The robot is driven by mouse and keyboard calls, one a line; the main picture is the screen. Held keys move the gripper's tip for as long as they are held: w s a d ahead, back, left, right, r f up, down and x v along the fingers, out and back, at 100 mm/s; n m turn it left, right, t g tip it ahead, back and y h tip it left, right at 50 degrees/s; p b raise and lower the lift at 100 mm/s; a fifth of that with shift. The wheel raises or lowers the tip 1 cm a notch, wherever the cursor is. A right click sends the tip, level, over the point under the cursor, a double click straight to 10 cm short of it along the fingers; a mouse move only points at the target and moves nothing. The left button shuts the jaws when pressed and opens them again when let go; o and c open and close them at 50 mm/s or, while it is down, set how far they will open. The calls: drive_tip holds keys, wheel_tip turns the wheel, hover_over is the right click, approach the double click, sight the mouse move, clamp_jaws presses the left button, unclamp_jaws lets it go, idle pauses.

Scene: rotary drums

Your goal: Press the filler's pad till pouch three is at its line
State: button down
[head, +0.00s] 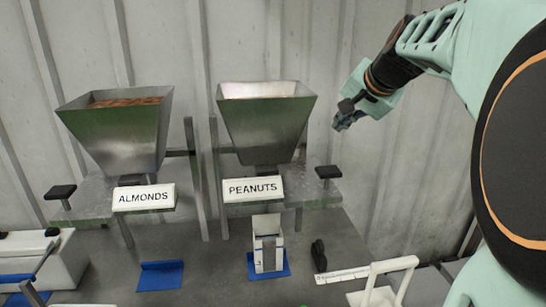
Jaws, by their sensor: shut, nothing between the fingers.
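A white pouch (267,246) stands upright on a blue mat (284,268) below the peanuts filler (266,125). A small dark mark shows low on the pouch, too small to read surely; its fill level and line cannot be made out. The peanuts filler has a metal hopper, a "PEANUTS" sign (253,189) and a black pad (328,171) on a short stem at its right. My gripper (340,126) is shut and empty, above and slightly right of that pad, apart from it.
The almonds filler (115,130) stands left, with its own black pad (60,191) and an empty blue mat (160,276) below. A black object (319,255), a white ruler-like strip (342,275) and a white handled frame (390,270) lie right of the pouch.

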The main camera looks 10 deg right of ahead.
sight(330, 171)
drive_tip(key=shift+w+a+f, duration=0.1)
drive_tip(key=shift+a, duration=0.6)
drive_tip(key=shift+f, duration=0.15)
wheel_tip(330, 171, down, 8)
drive_tip(key=b, duration=0.7)
drive_tip(key=shift+f, duration=0.25)
idle(0.7)
drive_tip(key=shift+f+b, duration=0.45)
drive_tip(key=shift+f+b, duration=1.5)
drive_tip(key=shift+f, duration=0.2)
idle(1.2)
drive_tip(key=shift+r, duration=0.1)
drive_tip(key=shift+r+p, duration=1.6)
drive_tip(key=shift+r, duration=0.45)
